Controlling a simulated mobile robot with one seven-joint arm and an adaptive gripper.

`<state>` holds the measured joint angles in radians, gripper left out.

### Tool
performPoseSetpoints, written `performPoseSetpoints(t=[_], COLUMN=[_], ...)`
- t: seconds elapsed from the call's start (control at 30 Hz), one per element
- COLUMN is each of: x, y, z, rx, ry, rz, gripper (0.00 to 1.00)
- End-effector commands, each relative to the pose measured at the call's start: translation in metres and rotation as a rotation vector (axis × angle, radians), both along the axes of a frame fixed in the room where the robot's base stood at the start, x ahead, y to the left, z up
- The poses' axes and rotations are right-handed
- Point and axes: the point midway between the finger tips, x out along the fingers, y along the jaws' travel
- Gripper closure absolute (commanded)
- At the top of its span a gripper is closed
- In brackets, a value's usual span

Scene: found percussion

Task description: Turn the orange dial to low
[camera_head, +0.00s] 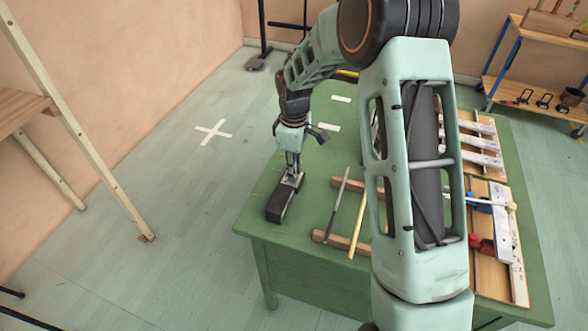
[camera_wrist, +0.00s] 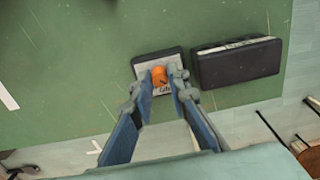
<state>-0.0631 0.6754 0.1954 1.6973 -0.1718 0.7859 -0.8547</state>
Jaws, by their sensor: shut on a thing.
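The orange dial (camera_wrist: 159,75) stands on a small pale plate with a dark edge (camera_wrist: 145,60) in the wrist view. Some dark lettering shows on the plate beside the dial, too small to read, so I cannot tell the dial's setting. My gripper (camera_wrist: 157,83) reaches down over the plate, with one fingertip on each side of the dial, shut on it. In the head view my gripper (camera_head: 292,168) is low over the near-left part of the green table (camera_head: 262,228). The dial is hidden there.
A black box (camera_wrist: 238,65) lies right beside the plate; it also shows in the head view (camera_head: 282,206). Wooden bars with a grey rod (camera_head: 337,202) and a yellow rod (camera_head: 357,223) lie to the right. Wooden boards with metal bars (camera_head: 490,150) line the table's right side.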

Motion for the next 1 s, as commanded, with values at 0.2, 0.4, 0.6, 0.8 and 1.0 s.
performPoseSetpoints(t=[0.2,0.4,0.6,0.8,1.0], x=[0.001,0.001,0.000,0.000,0.001], y=[0.000,0.000,0.000,0.000,0.000], z=[0.000,0.000,0.000,0.001,0.020], rx=[-0.001,-0.001,0.000,0.000,0.000], ry=[-0.002,-0.002,-0.001,-0.001,-0.004], rz=[0.005,0.005,0.004,0.004,0.003], gripper=[1.00,0.81,0.67,0.67,0.67])
